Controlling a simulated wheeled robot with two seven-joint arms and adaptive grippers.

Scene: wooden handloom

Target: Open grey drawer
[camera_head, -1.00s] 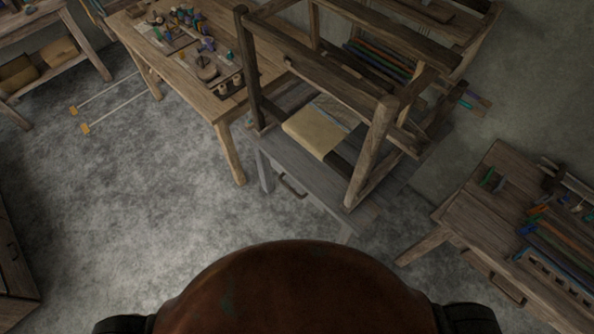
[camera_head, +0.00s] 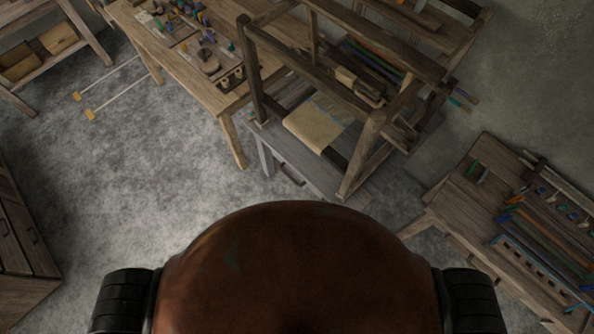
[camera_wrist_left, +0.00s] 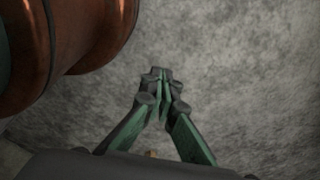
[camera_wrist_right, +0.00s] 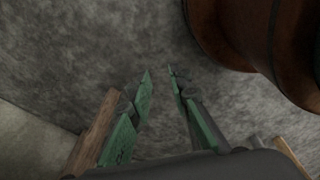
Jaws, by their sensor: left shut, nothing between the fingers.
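The grey drawer (camera_head: 303,183) is in the front of the grey table under the wooden loom, with a dark curved handle (camera_head: 291,175). It looks shut, and its lower part is hidden behind my own rounded body. Neither gripper shows in the head view. In the left wrist view my left gripper (camera_wrist_left: 161,82) has its green fingers together, with nothing between them, over bare floor. In the right wrist view my right gripper (camera_wrist_right: 159,72) has its fingers apart and empty over the floor. The drawer cannot be made out in either wrist view.
The wooden loom (camera_head: 365,150) stands on the grey table. A wooden workbench (camera_head: 180,75) with small items is at the back left. Another wooden table (camera_head: 455,195) with coloured sticks is at the right. A dark cabinet (camera_head: 20,245) is at the left. Grey floor between is clear.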

